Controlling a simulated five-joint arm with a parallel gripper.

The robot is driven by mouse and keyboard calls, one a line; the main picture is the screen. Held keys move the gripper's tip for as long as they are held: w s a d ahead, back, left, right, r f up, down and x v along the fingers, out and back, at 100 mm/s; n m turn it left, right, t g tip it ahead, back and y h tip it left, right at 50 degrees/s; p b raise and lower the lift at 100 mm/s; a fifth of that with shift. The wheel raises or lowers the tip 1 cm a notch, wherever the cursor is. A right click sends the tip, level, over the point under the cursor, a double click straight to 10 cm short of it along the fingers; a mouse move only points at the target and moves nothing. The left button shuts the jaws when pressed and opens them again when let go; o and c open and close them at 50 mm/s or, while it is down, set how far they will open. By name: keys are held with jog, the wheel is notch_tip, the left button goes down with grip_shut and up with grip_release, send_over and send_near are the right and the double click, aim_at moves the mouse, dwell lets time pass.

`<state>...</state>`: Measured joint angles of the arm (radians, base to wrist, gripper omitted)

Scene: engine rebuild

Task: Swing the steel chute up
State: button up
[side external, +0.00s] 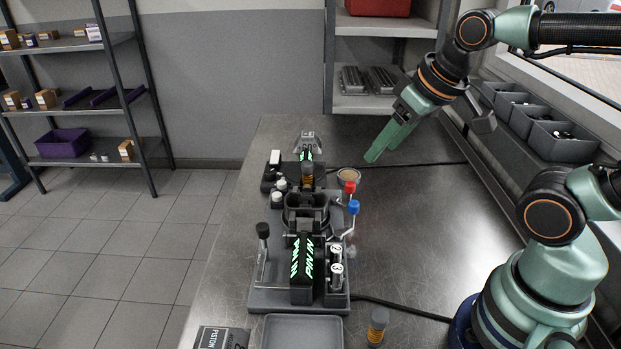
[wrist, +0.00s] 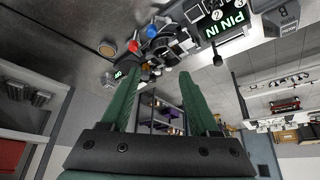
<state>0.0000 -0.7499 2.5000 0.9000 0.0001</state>
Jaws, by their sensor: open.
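A small pale metal piece (side external: 308,138) with a green-lit mark stands at the far end of the fixture row; it looks like the steel chute, but I cannot be sure. It shows small in the wrist view (wrist: 109,79). My gripper (side external: 385,143) is above the bench, to the right of the row and apart from it. Its two green fingers (wrist: 159,75) are spread with nothing between them in the wrist view. The fixture base (side external: 262,298) carries a black block (side external: 301,270) lit PIN IN.
Red (side external: 350,187) and blue (side external: 354,207) knobs stand on the fixture's right side. A copper-coloured round dish (side external: 349,175) lies near my gripper. Grey bins (side external: 563,140) line the right wall. An empty tray (side external: 302,332) sits in front. Bench space right of the fixture is mostly clear.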

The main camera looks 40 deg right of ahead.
dwell(0.4)
jog(key=n+g, duration=0.6)
jog(key=n, duration=0.5)
send_over(354, 203)
notch_tip(354, 203, down, 5)
notch_tip(354, 203, down, 12)
jog(key=shift+f, duration=0.1)
grip_shut()
